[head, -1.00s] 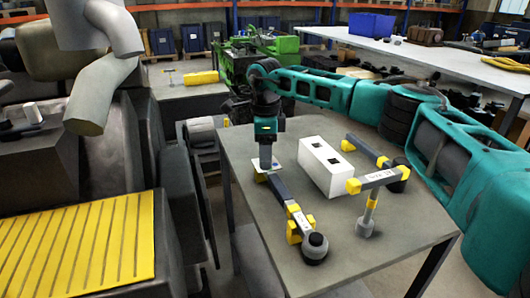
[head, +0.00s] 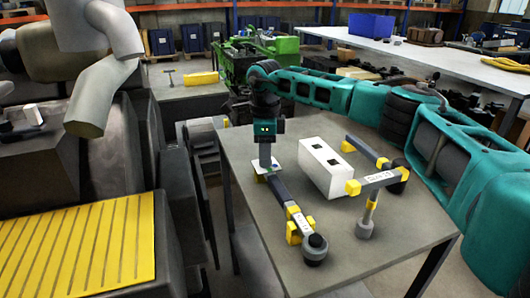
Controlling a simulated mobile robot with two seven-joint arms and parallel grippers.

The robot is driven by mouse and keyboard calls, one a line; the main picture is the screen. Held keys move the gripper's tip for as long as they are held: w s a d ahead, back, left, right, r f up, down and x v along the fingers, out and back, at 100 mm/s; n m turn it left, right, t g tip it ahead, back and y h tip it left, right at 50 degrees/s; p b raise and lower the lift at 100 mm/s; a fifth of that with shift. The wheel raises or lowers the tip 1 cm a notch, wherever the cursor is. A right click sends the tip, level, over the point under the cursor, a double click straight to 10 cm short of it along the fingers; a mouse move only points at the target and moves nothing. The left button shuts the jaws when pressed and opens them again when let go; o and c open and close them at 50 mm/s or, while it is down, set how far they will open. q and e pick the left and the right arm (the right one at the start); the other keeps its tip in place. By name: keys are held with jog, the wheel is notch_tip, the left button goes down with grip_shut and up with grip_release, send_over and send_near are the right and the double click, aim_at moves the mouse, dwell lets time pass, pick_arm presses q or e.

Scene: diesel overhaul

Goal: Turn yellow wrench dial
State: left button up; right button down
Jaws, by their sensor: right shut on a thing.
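A torque wrench with a dark handle, yellow parts and a round dark head (head: 315,248) lies on the grey table, its handle end (head: 277,188) toward the back left. My right gripper (head: 265,172) points down at that handle end and is shut on the wrench there; the fingertips are small and partly hidden. A second wrench (head: 378,179) with yellow parts and a white label rests at the right of the table, with a grey socket piece (head: 365,222) under it. I cannot make out which yellow part is the dial. My left gripper is not in view.
A white box (head: 326,170) with dark square holes stands between the two wrenches. The grey table (head: 390,258) is clear at the front. A large engine block with a yellow ribbed cover (head: 75,245) stands at the left.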

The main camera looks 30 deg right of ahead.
jog(key=shift+r+m+p, duration=0.2)
jog(key=shift+m+p, duration=0.65)
jog(key=shift+m, duration=0.05)
jog(key=shift+m+p, duration=0.65)
jog(key=shift+m, duration=0.15)
jog(key=shift+m+p, duration=0.35)
jog(key=shift+m, duration=0.15)
jog(key=m+p, duration=0.3)
jog(key=m, duration=0.2)
jog(key=shift+d+f+m+p, duration=0.1)
jog(key=shift+m+p, duration=0.35)
jog(key=shift+m, duration=0.35)
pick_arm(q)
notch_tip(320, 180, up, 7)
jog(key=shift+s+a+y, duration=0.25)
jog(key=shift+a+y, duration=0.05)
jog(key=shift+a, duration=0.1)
pick_arm(e)
jog(key=shift+w, duration=0.1)
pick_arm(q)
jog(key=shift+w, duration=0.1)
pick_arm(e)
jog(key=shift+m, duration=0.4)
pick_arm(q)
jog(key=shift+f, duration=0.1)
